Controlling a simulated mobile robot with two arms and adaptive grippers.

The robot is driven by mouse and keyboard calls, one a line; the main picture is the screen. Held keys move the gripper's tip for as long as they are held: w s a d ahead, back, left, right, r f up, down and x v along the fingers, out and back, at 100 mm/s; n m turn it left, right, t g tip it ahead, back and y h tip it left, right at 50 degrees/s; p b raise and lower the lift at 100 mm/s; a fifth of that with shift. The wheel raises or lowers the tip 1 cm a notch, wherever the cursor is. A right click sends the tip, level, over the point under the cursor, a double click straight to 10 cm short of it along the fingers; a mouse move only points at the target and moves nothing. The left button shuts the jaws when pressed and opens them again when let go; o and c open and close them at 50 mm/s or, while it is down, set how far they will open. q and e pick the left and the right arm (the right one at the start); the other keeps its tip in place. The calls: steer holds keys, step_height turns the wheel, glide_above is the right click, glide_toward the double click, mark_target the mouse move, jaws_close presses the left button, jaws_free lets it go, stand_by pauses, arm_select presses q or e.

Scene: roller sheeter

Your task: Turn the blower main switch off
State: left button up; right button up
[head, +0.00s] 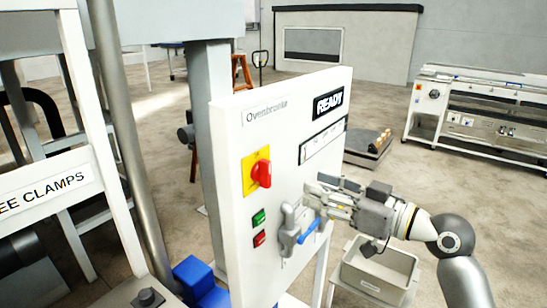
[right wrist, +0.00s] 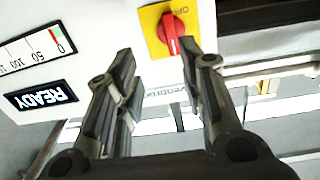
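The red rotary switch (head: 262,173) sits on a yellow plate (head: 249,180) on a white upright panel (head: 230,130). It also shows in the right wrist view (right wrist: 173,35), beyond the fingertips. Lettering on the plate is too small to read surely, and I cannot tell the switch's setting. My right gripper (head: 309,193) is in front of the panel, to the right of the switch in the head view. In the right wrist view its fingers (right wrist: 160,62) are spread with nothing between them, apart from the switch. My left gripper is not in view.
The panel also carries a READY display (head: 328,102), a gauge (head: 322,140), a green button (head: 258,217), a red button (head: 259,239) and a grey fitting with a blue handle (head: 308,232). A grey bin (head: 377,275) stands below right. A frame labelled CLAMPS (head: 45,192) stands left.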

mark_target(269, 167)
steer(key=shift+n+y, duration=0.3)
steer(key=shift+n, duration=0.2)
steer(key=w+a+p, duration=0.1)
steer(key=a, duration=0.1)
steer(key=w+a+r+p, duration=0.1)
steer(key=a, duration=0.1)
steer(key=w+a+r+p, duration=0.1)
steer(key=a, duration=0.1)
steer(key=shift+r, duration=0.25)
steer(key=p+x, duration=0.1)
steer(key=x, duration=0.2)
steer(key=shift+a+f+p, duration=0.15)
steer(key=shift+a+p, duration=0.05)
steer(key=shift+p, duration=0.2)
steer(key=shift+w+a+f, duration=0.15)
steer(key=shift+w+a, duration=0.1)
steer(key=shift+w, duration=0.05)
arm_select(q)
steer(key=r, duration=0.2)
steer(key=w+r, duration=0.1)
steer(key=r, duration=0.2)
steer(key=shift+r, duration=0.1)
arm_select(e)
steer(key=shift+c, duration=0.2)
jaws_close()
